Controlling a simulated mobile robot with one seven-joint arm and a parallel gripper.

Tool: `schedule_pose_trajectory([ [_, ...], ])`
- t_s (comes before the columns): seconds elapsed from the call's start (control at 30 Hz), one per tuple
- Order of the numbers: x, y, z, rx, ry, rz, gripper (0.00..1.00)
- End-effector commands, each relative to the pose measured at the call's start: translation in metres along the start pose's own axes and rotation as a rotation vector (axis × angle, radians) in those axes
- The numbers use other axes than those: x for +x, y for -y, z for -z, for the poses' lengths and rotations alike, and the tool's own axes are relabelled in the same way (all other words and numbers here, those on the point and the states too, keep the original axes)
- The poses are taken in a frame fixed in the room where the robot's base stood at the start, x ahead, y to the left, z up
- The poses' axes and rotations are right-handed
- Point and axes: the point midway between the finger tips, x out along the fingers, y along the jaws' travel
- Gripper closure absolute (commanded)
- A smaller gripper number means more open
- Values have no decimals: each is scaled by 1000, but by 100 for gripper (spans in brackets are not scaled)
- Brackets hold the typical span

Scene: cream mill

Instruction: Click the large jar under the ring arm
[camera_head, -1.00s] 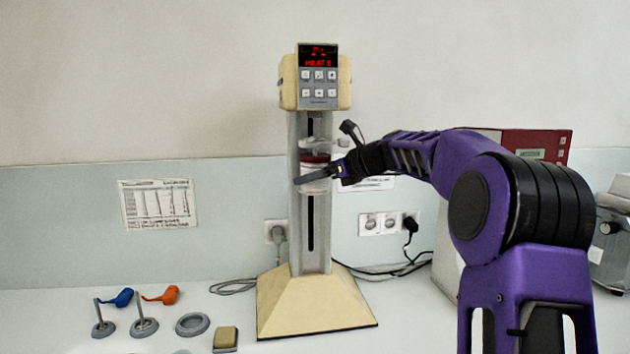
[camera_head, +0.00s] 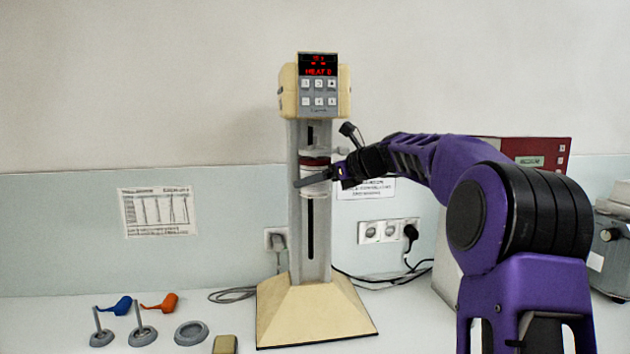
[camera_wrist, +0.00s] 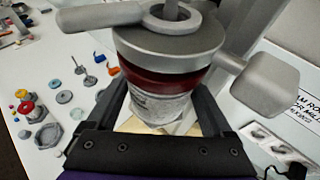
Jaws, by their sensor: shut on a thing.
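The large jar (camera_head: 316,189) is a pale cylinder with a dark red band at its top. It stands upright in front of the mill's column. My gripper (camera_head: 315,180) is shut on it from the right. In the wrist view the jar (camera_wrist: 158,106) sits between my two dark fingers (camera_wrist: 160,118). The grey ring arm (camera_wrist: 165,48) is directly above the jar, and the red band meets its underside with no clear gap. In the head view the ring arm (camera_head: 314,153) is small and partly hidden. Whether the jar is locked in cannot be told.
The cream mill (camera_head: 316,310) stands on the white bench, its display lit red. Blue (camera_head: 122,306) and orange (camera_head: 167,303) parts, rod stands and a grey ring (camera_head: 191,332) lie at the left. A red-fronted device (camera_head: 535,152) stands behind my arm.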

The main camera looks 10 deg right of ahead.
Motion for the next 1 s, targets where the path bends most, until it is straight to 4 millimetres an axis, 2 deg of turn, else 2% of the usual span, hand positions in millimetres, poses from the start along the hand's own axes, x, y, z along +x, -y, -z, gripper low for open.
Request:
schedule_pose_trajectory([
  [0.5,-2,0,-6,-2,1,0,86],
  [0.53,-2,0,-6,-2,1,0,13],
  [0.6,-2,0,-6,-1,1,0,0],
  [1.0,-3,0,-4,0,0,0,0],
])
